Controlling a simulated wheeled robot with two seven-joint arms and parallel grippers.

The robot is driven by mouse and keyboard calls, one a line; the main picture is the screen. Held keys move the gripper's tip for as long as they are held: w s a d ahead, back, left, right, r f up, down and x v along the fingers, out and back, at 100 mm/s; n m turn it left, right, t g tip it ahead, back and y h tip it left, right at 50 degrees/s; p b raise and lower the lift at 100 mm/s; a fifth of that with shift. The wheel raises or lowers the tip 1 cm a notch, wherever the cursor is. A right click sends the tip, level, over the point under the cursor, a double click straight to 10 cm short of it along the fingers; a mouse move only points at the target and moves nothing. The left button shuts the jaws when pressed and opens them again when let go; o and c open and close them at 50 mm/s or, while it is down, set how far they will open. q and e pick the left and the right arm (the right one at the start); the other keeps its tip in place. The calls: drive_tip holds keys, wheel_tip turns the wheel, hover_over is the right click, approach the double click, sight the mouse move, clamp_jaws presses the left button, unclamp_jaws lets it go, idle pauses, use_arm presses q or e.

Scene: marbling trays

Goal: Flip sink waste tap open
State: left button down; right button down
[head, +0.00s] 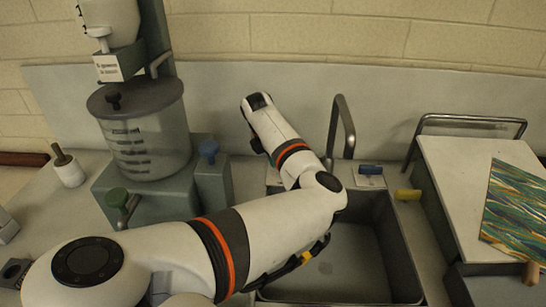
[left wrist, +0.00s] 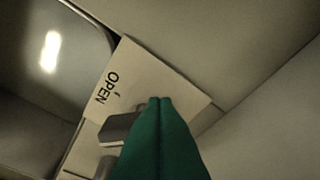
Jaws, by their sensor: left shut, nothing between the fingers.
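In the left wrist view a pale plate (left wrist: 145,77) bears the word OPEN. A short grey lever (left wrist: 118,128), which looks like the waste tap, lies over its lower part. My left gripper (left wrist: 160,100) has green fingers, shut and empty, with tips just right of the lever; I cannot tell whether they touch it. In the head view my left arm reaches across the sink (head: 345,262) and bends back toward the wall; its fingers and the grey lever cannot be made out there. My right gripper is not in view.
A curved steel spout (head: 342,125) stands behind the sink. A lidded clear tank (head: 145,135) stands left of my forearm. A patterned sheet (head: 518,213) lies on a board at right.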

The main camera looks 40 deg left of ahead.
use_arm(q)
drive_tip(key=shift+w+a+r+m+p, duration=0.1)
drive_tip(key=shift+a+r+m+p, duration=0.1)
drive_tip(key=shift+m+p, duration=0.55)
drive_tip(key=shift+w+a+f+m+h+p, duration=0.15)
drive_tip(key=shift+w+m+h+p, duration=0.2)
drive_tip(key=shift+m+p, duration=0.55)
drive_tip(key=shift+w+a+m+g+h+p, duration=0.1)
drive_tip(key=shift+w+m+g+h+p, duration=0.15)
drive_tip(key=shift+m+p, duration=0.7)
drive_tip(key=shift+w+f+m+g+p, duration=0.1)
drive_tip(key=shift+w+m+g+p, duration=0.15)
drive_tip(key=shift+m, duration=0.4)
drive_tip(key=shift+w+m+g+p, duration=0.15)
drive_tip(key=shift+m+p, duration=0.2)
drive_tip(key=shift+m, duration=0.3)
drive_tip(key=shift+a, duration=0.1)
